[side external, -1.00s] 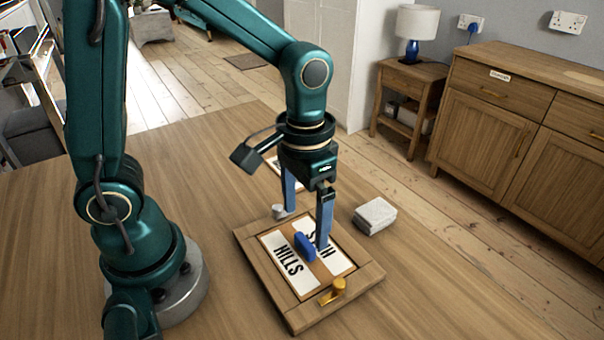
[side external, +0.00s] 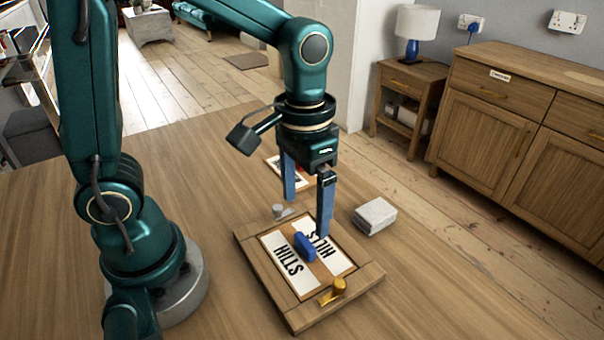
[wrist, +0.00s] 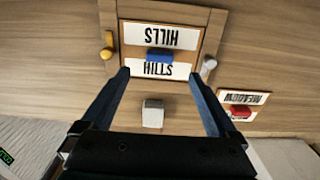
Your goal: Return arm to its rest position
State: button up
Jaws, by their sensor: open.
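My gripper (side external: 305,220) is open and empty, its two blue fingers pointing down above a wooden frame (side external: 362,280) on the table. It also shows in the wrist view (wrist: 160,78), fingers wide apart. Two white cards lettered HILLS (side external: 283,267) lie side by side inside the frame. A blue block (side external: 305,246) sits between the cards, below the fingertips and apart from them. It also shows in the wrist view (wrist: 159,55). A gold knob (side external: 335,290) is on the near side of the frame and a silver one (side external: 281,211) on the far side.
A pale grey block (side external: 375,216) lies right of the frame. Another lettered card with a red piece (wrist: 240,111) lies beyond the frame, partly behind my gripper in the side view. The table's front right area is clear. A wooden cabinet (side external: 480,135) stands off the table.

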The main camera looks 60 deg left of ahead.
jog(key=s+a+r+t, duration=0.3)
jog(key=s+r+t, duration=0.2)
jog(key=s, duration=0.1)
jog(key=shift+s+a+r+t, duration=0.15)
jog(key=shift+r+t, duration=0.15)
jog(key=shift+r, duration=0.05)
dwell(0.8)
